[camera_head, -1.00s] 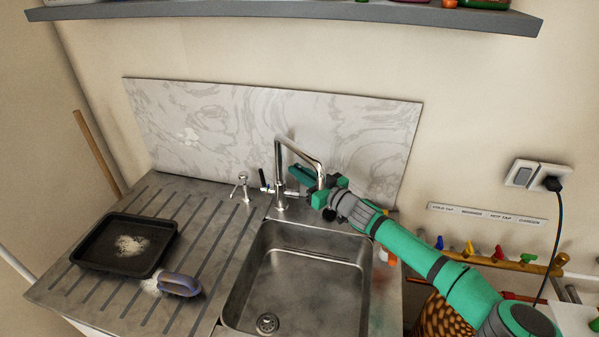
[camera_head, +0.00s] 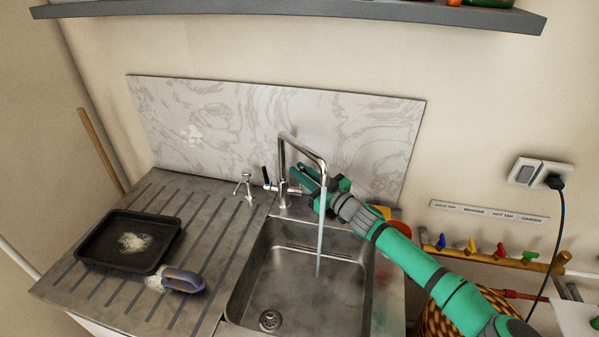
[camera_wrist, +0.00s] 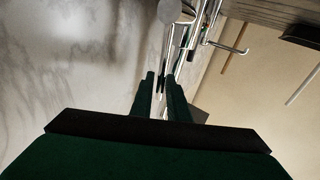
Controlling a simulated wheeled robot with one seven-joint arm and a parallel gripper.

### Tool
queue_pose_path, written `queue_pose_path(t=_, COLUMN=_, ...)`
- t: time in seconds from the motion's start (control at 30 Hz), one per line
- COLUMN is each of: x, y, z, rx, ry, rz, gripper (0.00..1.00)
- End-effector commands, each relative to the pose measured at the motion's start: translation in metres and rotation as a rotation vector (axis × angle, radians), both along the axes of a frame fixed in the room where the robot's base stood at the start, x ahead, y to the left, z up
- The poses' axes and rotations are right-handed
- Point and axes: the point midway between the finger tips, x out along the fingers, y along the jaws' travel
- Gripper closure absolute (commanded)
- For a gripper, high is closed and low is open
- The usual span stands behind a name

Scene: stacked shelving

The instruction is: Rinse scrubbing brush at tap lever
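The scrubbing brush (camera_head: 184,281), with a grey-purple handle, lies on the ribbed drainboard beside the baking tray, with pale suds at its left end. The chrome tap (camera_head: 283,160) stands behind the sink (camera_head: 235,297), and a stream of water (camera_head: 320,240) falls from its spout into the basin. A dark tap lever (camera_head: 266,176) stands up on the tap's left side. My gripper (camera_head: 297,173) is at the tap's right side, behind the spout. Its fingers look slightly apart in the wrist view (camera_wrist: 161,78); the right-hand lever is hard to make out, and no firm hold shows.
A black baking tray (camera_head: 91,249) with white residue sits on the drainboard (camera_head: 207,255). A marbled splashback (camera_head: 235,120) stands behind the tap, and a shelf (camera_head: 300,13) hangs above. Coloured valves (camera_head: 472,246) and a wicker basket (camera_head: 432,322) are at right.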

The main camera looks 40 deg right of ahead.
Motion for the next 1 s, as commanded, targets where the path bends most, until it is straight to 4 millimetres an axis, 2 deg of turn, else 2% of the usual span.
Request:
queue_pose_path(t=0.33, x=0.000, y=0.000, z=0.000, rx=0.001, ry=-0.001, rz=0.001, gripper=0.72)
queue_pose_path(t=0.47, x=-0.008, y=-0.001, z=0.000, rx=0.001, ry=0.000, rz=0.000, gripper=0.72)
queue_pose_path(t=1.0, x=-0.094, y=-0.004, z=-0.006, rx=0.000, ry=-0.001, rz=0.000, gripper=0.72)
